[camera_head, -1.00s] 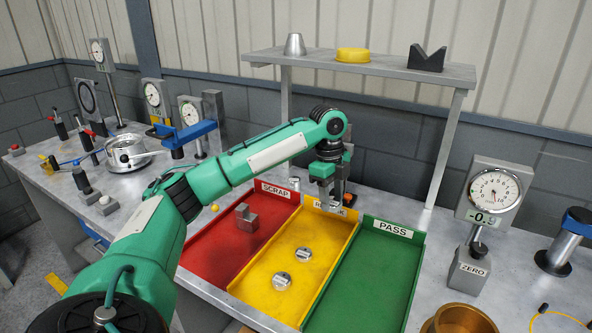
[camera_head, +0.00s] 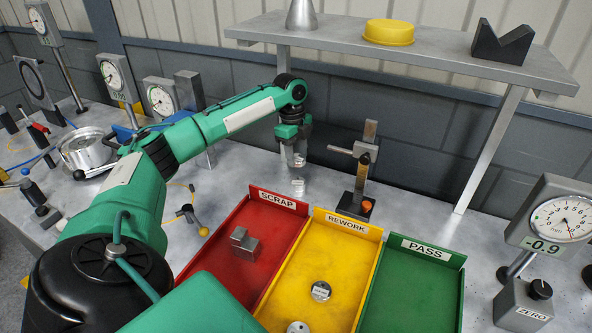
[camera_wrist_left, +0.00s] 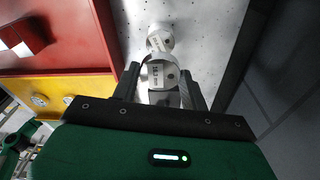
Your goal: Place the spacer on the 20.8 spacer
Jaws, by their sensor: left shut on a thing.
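My left gripper (camera_head: 297,158) is shut on a small metal spacer (camera_head: 299,163), held above the bench behind the red tray. The held spacer shows between the two fingers in the left wrist view (camera_wrist_left: 162,76), with a label on its side that is too small to read surely. A second spacer (camera_head: 298,186), apparently the 20.8 spacer, stands on the bench just below the held one. It also shows in the left wrist view (camera_wrist_left: 159,38), just beyond the held spacer. A small gap seems to part them in the head view. My right gripper is not in view.
Red SCRAP (camera_head: 214,262), yellow REWORK (camera_head: 345,262) and green PASS (camera_head: 415,290) trays lie in front. A gauge stand (camera_head: 359,180) rises close to the right of the gripper. A shelf (camera_head: 400,52) spans the back. Bare bench surrounds the standing spacer.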

